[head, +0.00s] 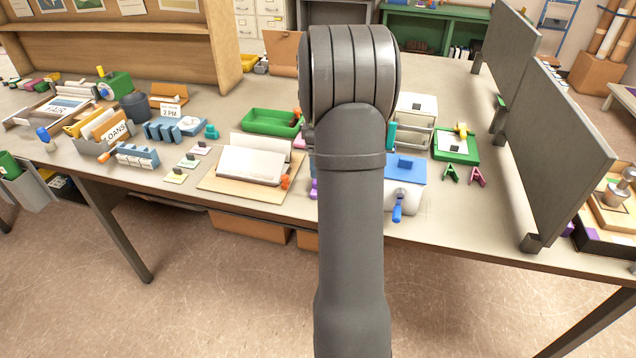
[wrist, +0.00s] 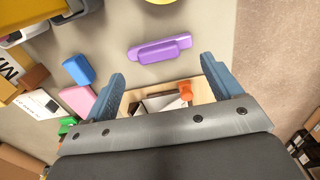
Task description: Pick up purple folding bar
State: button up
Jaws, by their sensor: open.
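The purple folding bar (wrist: 160,48) lies flat on the grey table in the wrist view, a long rounded piece with a second, shorter layer along one side. My gripper (wrist: 163,68) is open and empty, with one blue finger to each side. In the picture the bar sits just beyond the fingertips, roughly centred between them, and nothing touches it. In the head view my arm hides the gripper; only a small purple bit (head: 313,188) shows at the arm's left edge, probably the bar.
A wooden board (head: 208,183) with paper and an orange knob (head: 285,182) lies left of my arm. A blue-topped box (head: 404,172) with a crank stands to the right. A blue block (wrist: 79,69) and a pink block (wrist: 77,100) lie left of the gripper.

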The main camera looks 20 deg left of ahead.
jog(key=f, duration=0.5)
jog(key=shift+w+a+f, duration=0.2)
jog(key=shift+a+f, duration=0.05)
jog(key=shift+f, duration=0.1)
jog(key=c, duration=1.1)
jog(key=shift+r, duration=0.15)
notch_tip(320, 180, up, 18)
